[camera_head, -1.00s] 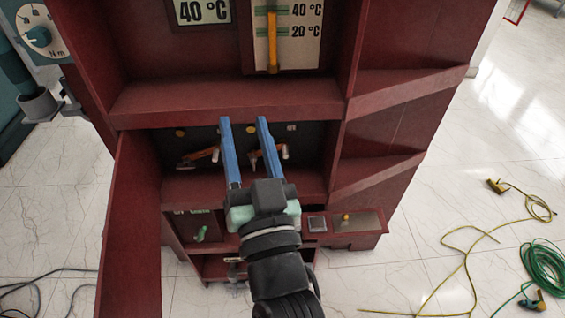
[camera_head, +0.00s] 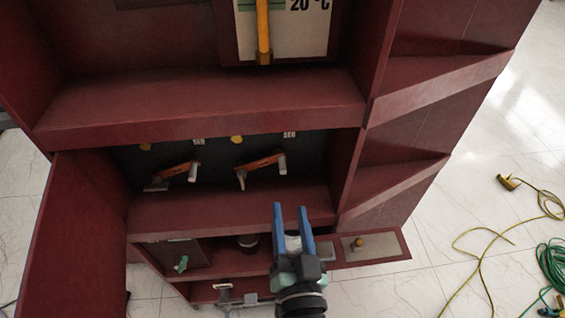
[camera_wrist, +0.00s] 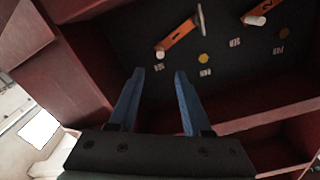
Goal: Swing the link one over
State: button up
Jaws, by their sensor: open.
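Two orange links hang on the dark back wall of the open middle compartment. The wrist view appears upside down compared with the head view. The link whose mark looks like 1 (camera_wrist: 178,36) is upper middle in the wrist view, which matches the right link in the head view (camera_head: 262,162). It slants, with a pale handle (camera_head: 282,164) at its right end. The other link (camera_head: 177,172) shows top right in the wrist view (camera_wrist: 260,13). My gripper (camera_head: 290,207) is open and empty, with blue fingers apart. It is in front of and below the right link, touching neither.
A red shelf (camera_head: 215,210) forms the compartment floor. An open red door (camera_head: 75,235) stands at left. Cables (camera_head: 480,255) lie on the floor at right.

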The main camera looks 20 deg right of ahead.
aim_at(284, 172)
jog(key=p+x, duration=0.1)
jog(key=x, duration=1)
jog(key=shift+w+f, duration=0.1)
grip_shut()
dwell(1.1)
